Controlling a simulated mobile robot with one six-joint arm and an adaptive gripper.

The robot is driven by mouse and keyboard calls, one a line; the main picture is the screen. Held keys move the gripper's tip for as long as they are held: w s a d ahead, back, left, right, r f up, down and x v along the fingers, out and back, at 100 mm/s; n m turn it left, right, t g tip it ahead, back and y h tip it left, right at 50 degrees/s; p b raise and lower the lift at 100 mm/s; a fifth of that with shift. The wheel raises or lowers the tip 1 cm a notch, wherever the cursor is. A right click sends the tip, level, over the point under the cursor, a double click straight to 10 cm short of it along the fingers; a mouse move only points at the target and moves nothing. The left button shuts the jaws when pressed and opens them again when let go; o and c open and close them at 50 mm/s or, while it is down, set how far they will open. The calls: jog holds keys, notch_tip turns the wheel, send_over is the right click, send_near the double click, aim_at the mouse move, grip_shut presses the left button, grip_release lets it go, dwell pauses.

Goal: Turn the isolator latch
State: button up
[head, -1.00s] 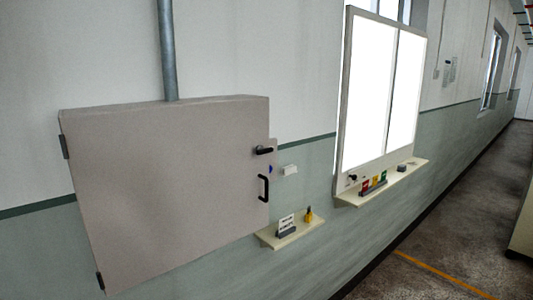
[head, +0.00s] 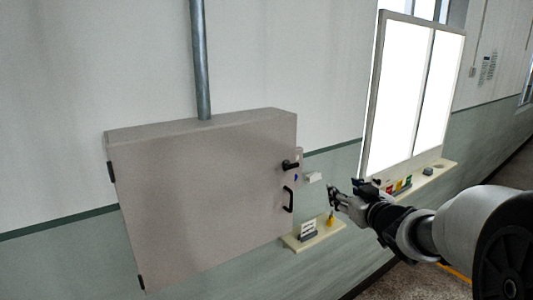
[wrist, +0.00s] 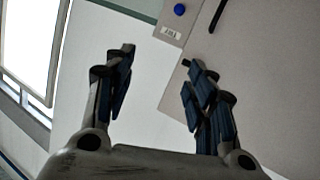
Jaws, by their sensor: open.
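The isolator latch (head: 290,165) is a black lever near the upper right edge of the closed grey cabinet door (head: 205,200). It lies roughly level. A black bar handle (head: 289,199) sits below it. My gripper (head: 333,197) is open and empty, right of the cabinet and apart from the latch and handle. In the wrist view, my open gripper (wrist: 157,57) points towards the cabinet's edge. A blue round part (wrist: 180,9) and a small label (wrist: 170,32) show there. A black bar (wrist: 217,15) is cut off at the top; I cannot tell whether it is latch or handle.
A small shelf (head: 298,244) below the cabinet's right side holds a sign (head: 308,229) and a yellow item (head: 330,220). A white box (head: 313,177) is on the wall beside the cabinet. A bright window panel (head: 400,95) and another shelf (head: 449,169) are further right.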

jog(key=shift+o, duration=0.6)
jog(key=w+n+y+p, duration=0.1)
jog(key=w+y, duration=0.1)
jog(key=shift+w+a+y, duration=0.1)
jog(key=shift+y, duration=0.2)
jog(key=shift+o, duration=0.6)
jog(key=shift+w+a+f+n+y+p, duration=0.1)
jog(key=shift+w+a+n+y+p, duration=0.15)
jog(key=shift+n+y+p, duration=0.5)
jog(key=o, duration=0.3)
jog(key=y, duration=0.2)
jog(key=a+y, duration=0.1)
jog(key=shift+s+a+f+n+y+p, duration=0.1)
jog(key=shift+s+f+n+y+p, duration=0.15)
jog(key=shift+s+f+n+p, duration=0.1)
jog(key=shift+o, duration=0.2)
jog(key=p, duration=0.1)
send_near(293, 167)
jog(key=x, duration=0.9)
jog(key=shift+w, duration=0.15)
jog(key=shift+c, duration=0.4)
jog(key=c, duration=1)
